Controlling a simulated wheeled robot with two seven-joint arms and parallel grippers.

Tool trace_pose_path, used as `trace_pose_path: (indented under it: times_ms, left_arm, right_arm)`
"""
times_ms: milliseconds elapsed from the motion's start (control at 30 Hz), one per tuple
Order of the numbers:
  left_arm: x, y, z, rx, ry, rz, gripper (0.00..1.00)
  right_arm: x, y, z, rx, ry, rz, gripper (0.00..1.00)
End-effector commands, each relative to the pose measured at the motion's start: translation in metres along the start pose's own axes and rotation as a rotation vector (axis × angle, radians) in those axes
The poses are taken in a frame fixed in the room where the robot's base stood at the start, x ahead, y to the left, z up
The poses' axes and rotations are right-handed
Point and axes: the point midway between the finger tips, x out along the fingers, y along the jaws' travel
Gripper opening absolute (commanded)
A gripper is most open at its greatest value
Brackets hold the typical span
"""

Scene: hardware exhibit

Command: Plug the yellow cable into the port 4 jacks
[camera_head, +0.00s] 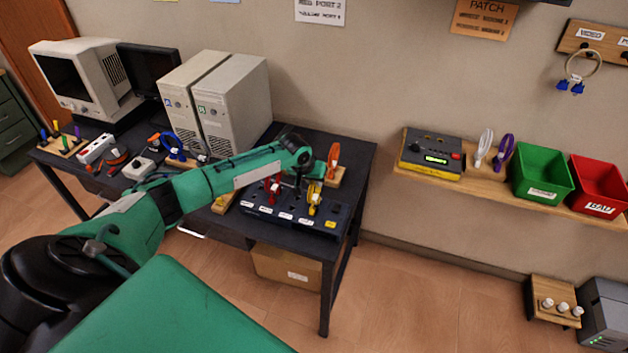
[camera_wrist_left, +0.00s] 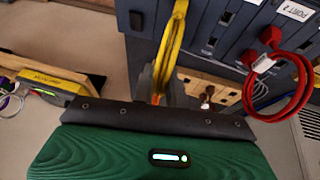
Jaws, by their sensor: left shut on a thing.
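A yellow cable (camera_head: 315,199) shows as an upright loop at the right part of the dark port panel (camera_head: 262,218) on the table. My left gripper (camera_head: 312,184) is over the panel, at the top of this loop. In the left wrist view the yellow cable (camera_wrist_left: 174,42) runs down from the top edge to my left gripper (camera_wrist_left: 160,92), which is shut on it. I cannot tell whether the cable's plugs are in the jacks. The panel in the wrist view (camera_wrist_left: 225,38) has dark sockets and a label reading PORT 2. My right gripper is not in view.
A red cable (camera_head: 272,188) loops from the panel, left of the yellow one. An orange cable (camera_head: 333,160) stands on a wooden block behind it. Computers (camera_head: 222,100) fill the table's back left. A wall shelf (camera_head: 480,183) holds a tester, cables and bins.

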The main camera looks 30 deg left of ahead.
Motion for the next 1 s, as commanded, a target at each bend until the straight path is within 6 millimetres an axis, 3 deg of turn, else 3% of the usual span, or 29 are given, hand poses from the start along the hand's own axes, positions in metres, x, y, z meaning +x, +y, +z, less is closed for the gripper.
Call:
trace_pose_path:
  times_ms: [400,433,533,767,900,1000]
  left_arm:
    - [0.0008,0.0000,0.0003,0.000,0.000,0.000,0.00]
    - [0.0008,0.0000,0.0003,0.000,0.000,0.000,0.18]
    - [0.0008,0.0000,0.0003,0.000,0.000,0.000,0.38]
    - [0.0010,-0.0001,0.0006,0.000,-0.001,0.000,0.41]
    - [0.0010,-0.0002,0.0006,0.000,-0.001,0.000,0.68]
    - [0.0010,-0.0002,0.0006,0.000,-0.001,0.000,0.68]
  right_arm:
    - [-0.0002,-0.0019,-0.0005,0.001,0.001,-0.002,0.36]
    - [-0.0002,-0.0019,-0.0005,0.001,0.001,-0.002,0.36]
    - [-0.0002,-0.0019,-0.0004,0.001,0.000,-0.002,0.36]
    - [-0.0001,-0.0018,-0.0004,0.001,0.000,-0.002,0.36]
    - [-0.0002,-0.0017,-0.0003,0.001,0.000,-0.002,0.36]
    - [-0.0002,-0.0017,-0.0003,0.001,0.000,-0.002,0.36]
